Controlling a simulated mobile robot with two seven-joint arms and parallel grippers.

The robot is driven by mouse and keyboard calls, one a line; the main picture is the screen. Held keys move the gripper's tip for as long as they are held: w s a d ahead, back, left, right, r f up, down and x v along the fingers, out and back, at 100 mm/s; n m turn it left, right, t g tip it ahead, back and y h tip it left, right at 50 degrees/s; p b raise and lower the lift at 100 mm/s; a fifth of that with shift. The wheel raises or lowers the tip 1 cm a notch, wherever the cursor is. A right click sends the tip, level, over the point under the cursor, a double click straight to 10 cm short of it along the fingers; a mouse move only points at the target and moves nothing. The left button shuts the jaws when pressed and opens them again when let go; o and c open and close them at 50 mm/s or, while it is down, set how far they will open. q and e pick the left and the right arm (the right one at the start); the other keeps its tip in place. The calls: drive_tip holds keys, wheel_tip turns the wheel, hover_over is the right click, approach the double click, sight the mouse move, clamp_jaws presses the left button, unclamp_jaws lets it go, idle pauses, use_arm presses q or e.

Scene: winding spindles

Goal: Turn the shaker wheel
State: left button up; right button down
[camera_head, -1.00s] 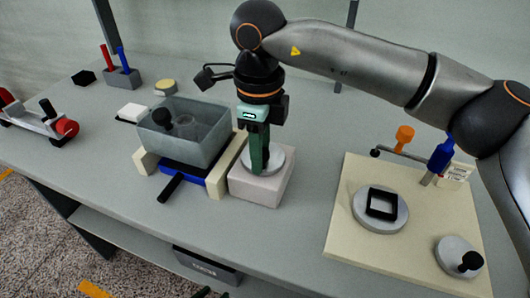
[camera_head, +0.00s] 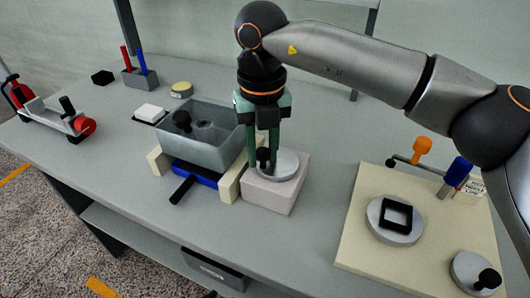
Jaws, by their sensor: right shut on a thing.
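The shaker wheel (camera_head: 287,165) is a light grey disc lying flat on a pale pinkish block (camera_head: 272,199), right of the shaker. It has an upright black knob (camera_head: 264,155) near its left side. My right gripper (camera_head: 262,162) points straight down over the wheel, its two green fingers on either side of the knob, shut on it. The shaker's translucent grey tub (camera_head: 196,147) stands just left of the gripper, between cream side blocks, above a blue base (camera_head: 196,173). Two dark knobs show in the tub. My left gripper is not in view.
A cream board (camera_head: 357,247) at the right holds a disc with a black square frame (camera_head: 396,216), an orange-and-blue handled crank and another knobbed disc (camera_head: 470,272). A red-wheeled winder (camera_head: 50,115) stands far left. The table front is mostly clear.

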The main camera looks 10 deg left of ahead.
drive_tip(key=shift+w+a+r+m, duration=0.1)
drive_tip(key=shift+w+m, duration=0.2)
drive_tip(key=shift+m, duration=0.8)
drive_tip(key=shift+w+a+m, duration=0.1)
drive_tip(key=shift+w+m, duration=0.15)
drive_tip(key=shift+m, duration=0.85)
drive_tip(key=c, duration=0.6)
unclamp_jaws()
wheel_tip(320, 180, up, 12)
drive_tip(key=shift+r+p, duration=0.2)
drive_tip(key=shift+p, duration=0.9)
